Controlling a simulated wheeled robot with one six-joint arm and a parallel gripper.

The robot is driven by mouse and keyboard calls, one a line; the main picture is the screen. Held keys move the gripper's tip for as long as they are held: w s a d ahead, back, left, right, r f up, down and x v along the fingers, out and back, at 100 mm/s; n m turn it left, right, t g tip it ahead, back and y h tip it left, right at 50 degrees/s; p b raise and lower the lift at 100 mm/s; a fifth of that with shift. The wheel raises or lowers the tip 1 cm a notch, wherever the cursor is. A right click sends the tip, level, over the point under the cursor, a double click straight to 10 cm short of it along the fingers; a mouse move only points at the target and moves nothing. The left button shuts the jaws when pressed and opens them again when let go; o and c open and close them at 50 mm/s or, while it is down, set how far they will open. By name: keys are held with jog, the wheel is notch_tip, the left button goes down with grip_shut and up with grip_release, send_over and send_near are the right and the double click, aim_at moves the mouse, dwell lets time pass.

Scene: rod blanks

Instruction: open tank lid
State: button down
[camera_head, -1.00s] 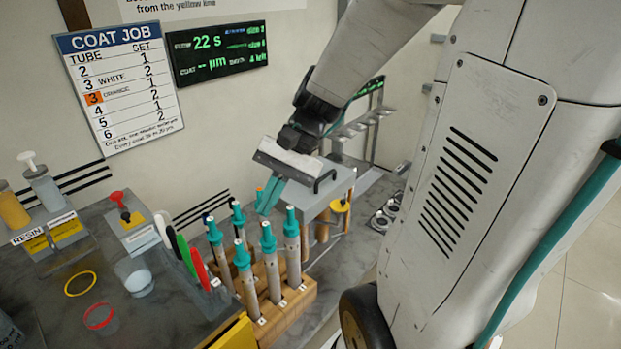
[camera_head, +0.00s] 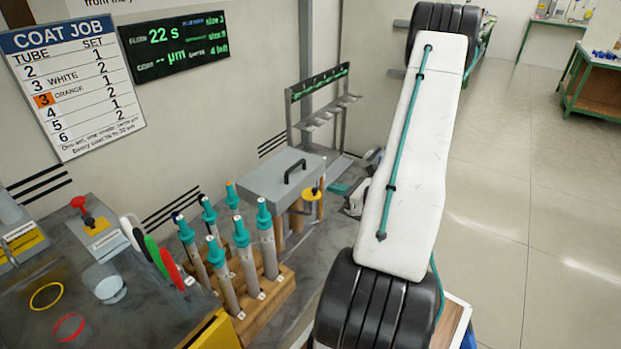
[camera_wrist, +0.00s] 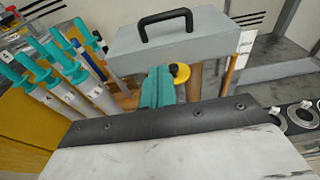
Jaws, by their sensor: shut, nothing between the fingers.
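The tank lid (camera_head: 268,181) is a grey slab with a black bar handle (camera_head: 294,168) on top, standing level behind the tubes. In the wrist view the lid (camera_wrist: 200,48) fills the top middle, with its handle (camera_wrist: 166,22) at the upper edge. My gripper (camera_wrist: 158,76) shows there as teal fingers, shut and empty, in front of the lid and below its handle. In the head view my gripper (camera_head: 338,188) is right of the lid, small and partly hidden by my arm. A yellow knob (camera_head: 309,193) is at the lid's front right corner.
Several teal-capped tubes (camera_head: 240,245) stand in a wooden rack (camera_head: 262,310) left of the lid. A hanger rack (camera_head: 320,110) stands behind. Ring-shaped parts (camera_wrist: 300,115) lie at the right in the wrist view. Open floor (camera_head: 500,230) lies right of my arm.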

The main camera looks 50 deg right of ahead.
jog(key=x, duration=0.9)
jog(key=shift+w+a+f, duration=0.1)
jog(key=shift+w+f, duration=0.05)
jog(key=shift+w, duration=0.15)
jog(key=w+r, duration=0.1)
jog(key=w, duration=0.2)
jog(key=shift+r, duration=0.4)
jog(key=shift+w+a+r, duration=0.1)
jog(key=shift+w+r, duration=0.15)
jog(key=shift+r, duration=0.1)
